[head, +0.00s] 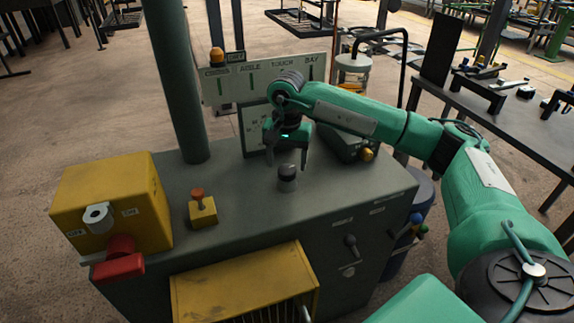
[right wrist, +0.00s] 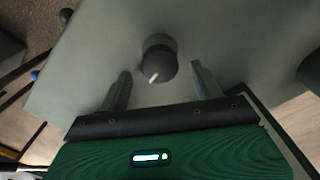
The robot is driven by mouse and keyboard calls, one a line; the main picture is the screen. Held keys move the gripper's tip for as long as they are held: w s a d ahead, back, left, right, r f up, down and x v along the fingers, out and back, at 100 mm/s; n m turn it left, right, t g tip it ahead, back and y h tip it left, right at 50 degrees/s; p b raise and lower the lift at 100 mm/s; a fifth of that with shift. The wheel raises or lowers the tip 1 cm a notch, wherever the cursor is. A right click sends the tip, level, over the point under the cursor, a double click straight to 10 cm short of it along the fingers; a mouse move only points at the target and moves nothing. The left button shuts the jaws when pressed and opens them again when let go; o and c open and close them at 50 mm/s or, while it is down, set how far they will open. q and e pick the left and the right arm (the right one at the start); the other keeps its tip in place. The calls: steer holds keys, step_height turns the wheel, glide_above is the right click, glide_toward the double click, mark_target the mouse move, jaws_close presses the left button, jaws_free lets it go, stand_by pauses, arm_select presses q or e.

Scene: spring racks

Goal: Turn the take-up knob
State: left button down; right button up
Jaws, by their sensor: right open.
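The take-up knob (head: 287,178) is a short dark round knob with a lighter base, standing on the grey top of the console. In the right wrist view the knob (right wrist: 159,64) shows a white pointer mark on its face. My right gripper (head: 289,165) hangs from above with its fingers pointing down, just over and behind the knob. In the right wrist view its two fingers (right wrist: 160,78) are spread, one to each side of the knob, with clear gaps; neither touches it. My left gripper is not in view.
A yellow box (head: 105,195) with a red handle (head: 119,262) and a small yellow button box (head: 203,210) stand left on the console (head: 240,220). A green post (head: 178,80) rises behind them. A sign board (head: 265,80) stands behind my gripper. A dark box (head: 345,143) sits to its right.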

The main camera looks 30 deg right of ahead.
mark_target(287, 168)
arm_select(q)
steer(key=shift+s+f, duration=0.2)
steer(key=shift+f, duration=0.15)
arm_select(e)
step_height(287, 168, up, 12)
steer(key=shift+f, duration=0.15)
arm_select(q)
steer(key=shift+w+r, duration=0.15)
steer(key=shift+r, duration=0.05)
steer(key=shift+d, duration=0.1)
